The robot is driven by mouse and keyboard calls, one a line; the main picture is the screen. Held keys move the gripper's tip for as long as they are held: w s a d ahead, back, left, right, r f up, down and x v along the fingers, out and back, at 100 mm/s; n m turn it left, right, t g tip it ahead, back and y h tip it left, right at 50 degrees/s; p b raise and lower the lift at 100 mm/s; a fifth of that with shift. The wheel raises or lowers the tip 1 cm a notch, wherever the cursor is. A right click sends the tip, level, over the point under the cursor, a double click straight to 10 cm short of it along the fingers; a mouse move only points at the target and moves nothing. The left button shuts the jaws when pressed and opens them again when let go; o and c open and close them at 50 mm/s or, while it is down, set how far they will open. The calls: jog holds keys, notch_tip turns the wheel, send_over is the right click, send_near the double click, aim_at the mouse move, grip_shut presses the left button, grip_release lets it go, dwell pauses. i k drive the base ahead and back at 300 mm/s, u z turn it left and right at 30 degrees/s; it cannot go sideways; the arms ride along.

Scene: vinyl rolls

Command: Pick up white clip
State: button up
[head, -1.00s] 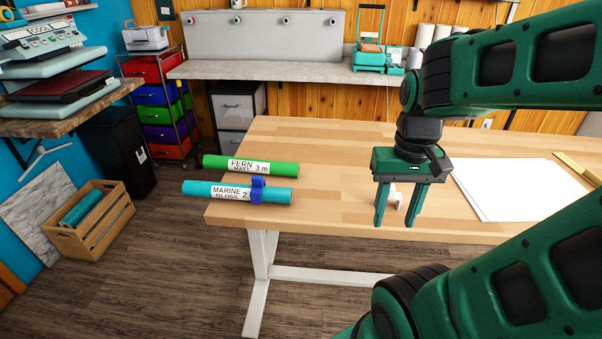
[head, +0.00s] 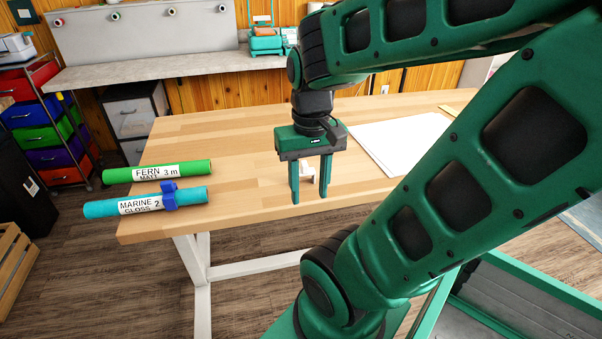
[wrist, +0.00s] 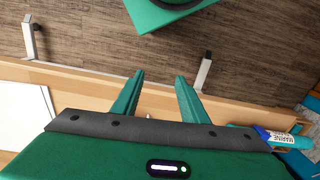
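The white clip (head: 308,174) sits on the wooden table (head: 240,150) in the head view, partly hidden behind my gripper's fingers. My gripper (head: 309,198) points down at the table's front part, with its two fingers apart and nothing seen between the tips. In the head view the clip shows between the fingers, seemingly behind them.
A green roll (head: 158,171) and a teal roll (head: 105,208) with a blue clip (head: 170,195) lie at the table's left end. White sheets (head: 400,140) lie right of my gripper. The table between rolls and gripper is clear.

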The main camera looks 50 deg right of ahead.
aim_at(305, 171)
jog(key=z, duration=2.3)
jog(key=k, duration=1.25)
jog(key=u, duration=1.6)
jog(key=i, duration=1)
